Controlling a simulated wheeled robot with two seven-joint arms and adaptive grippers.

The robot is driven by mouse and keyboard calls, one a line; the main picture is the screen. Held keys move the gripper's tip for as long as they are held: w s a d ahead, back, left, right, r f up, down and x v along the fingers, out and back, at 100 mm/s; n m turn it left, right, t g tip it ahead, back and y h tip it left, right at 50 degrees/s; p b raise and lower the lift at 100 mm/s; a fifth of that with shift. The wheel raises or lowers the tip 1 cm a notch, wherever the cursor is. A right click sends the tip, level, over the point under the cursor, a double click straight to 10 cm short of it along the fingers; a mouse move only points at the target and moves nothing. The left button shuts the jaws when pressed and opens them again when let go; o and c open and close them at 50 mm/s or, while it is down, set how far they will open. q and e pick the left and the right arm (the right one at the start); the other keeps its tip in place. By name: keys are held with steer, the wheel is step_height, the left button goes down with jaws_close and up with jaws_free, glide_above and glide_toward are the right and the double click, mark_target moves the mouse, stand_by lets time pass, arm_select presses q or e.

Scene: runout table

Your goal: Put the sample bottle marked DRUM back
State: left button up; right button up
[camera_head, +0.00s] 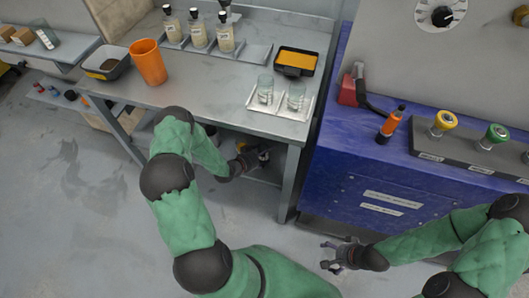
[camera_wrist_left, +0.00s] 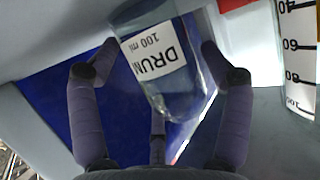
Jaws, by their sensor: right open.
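The DRUM bottle (camera_wrist_left: 178,85) is clear glass with a white label reading DRUM 100 ml, upside down and tilted in the left wrist view. My left gripper (camera_wrist_left: 160,48) has its fingers curled in on both sides of it, with the third finger partly hidden behind it. In the head view my left gripper (camera_head: 262,156) shows small and dark by the table's front edge; the bottle is hard to make out there. My right gripper (camera_head: 335,258) is open and empty, low in front of the blue cabinet.
Three capped bottles (camera_head: 197,36) stand at the back of the grey table (camera_head: 200,80), with a bare plate (camera_head: 255,53) beside them. Two glass beakers (camera_head: 265,91) stand on a white tray (camera_head: 277,110) near the front edge. An orange cup (camera_head: 149,63) and black-rimmed tray (camera_head: 296,60) are also there.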

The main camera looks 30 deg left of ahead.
stand_by(0.3)
arm_select(q)
steer(key=shift+s+r, duration=0.2)
steer(key=shift+r, duration=0.05)
steer(key=p+v, duration=0.5)
steer(key=v, duration=0.6)
steer(key=shift+s, duration=0.3)
